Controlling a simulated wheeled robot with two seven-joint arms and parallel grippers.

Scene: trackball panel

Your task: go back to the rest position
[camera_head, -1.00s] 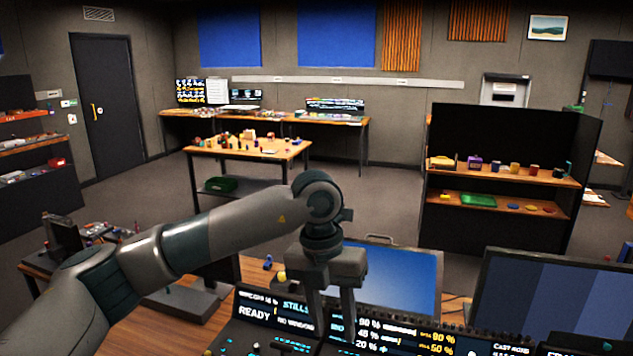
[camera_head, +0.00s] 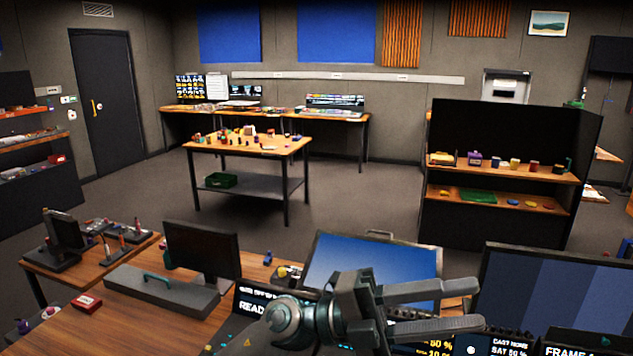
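My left gripper (camera_head: 472,303) is low in the head view, right of the middle. Its two grey fingers point to the right with a clear gap between them, and nothing is held. It is in front of the lower part of the blue screen (camera_head: 375,270) and above the control panel (camera_head: 490,342), part of which it hides. The rest of my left arm is mostly below the picture. My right gripper does not show.
A dark monitor (camera_head: 202,249) and a grey block with a teal handle (camera_head: 160,290) stand on the wooden desk (camera_head: 145,326) at left. A large striped screen (camera_head: 560,296) is at right. Open floor lies behind the desk.

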